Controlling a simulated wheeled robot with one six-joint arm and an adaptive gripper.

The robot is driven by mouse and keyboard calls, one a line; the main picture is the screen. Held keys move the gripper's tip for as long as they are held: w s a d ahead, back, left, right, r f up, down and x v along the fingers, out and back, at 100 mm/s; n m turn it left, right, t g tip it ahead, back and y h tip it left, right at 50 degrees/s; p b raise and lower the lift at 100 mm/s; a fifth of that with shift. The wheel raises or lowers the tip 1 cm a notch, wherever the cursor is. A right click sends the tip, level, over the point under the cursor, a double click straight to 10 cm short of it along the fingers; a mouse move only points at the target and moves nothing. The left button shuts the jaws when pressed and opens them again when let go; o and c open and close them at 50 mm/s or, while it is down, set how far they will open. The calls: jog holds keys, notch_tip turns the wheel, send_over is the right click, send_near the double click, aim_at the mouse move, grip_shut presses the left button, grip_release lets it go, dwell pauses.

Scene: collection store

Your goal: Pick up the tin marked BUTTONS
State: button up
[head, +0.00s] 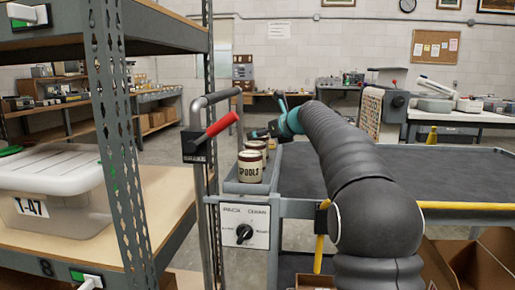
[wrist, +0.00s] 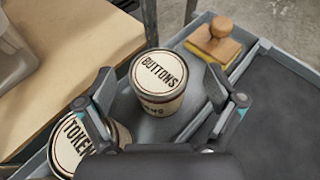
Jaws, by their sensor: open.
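The tin marked BUTTONS (wrist: 159,72) stands upright in a grey tray (wrist: 196,122) in the wrist view, its pale lid lettered in black. My gripper (wrist: 161,90) is open above it, with one finger to each side in the picture; I see no clear contact. A tin marked TOKEN, its last letters hidden (wrist: 72,143), is at lower left, partly behind the left finger. In the head view a tin marked SPOOLS (head: 250,167) stands at the tray's near end. My gripper (head: 268,130) is over the far ones.
A wooden-handled stamp (wrist: 213,42) sits at the tray's far end. A shelf post (head: 112,120), a plastic box marked T-47 (head: 60,190) and a red-handled lever (head: 222,125) are close on the left.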

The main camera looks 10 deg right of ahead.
jog(key=c, duration=1.4)
jog(key=shift+c, duration=0.7)
jog(key=shift+r, duration=0.15)
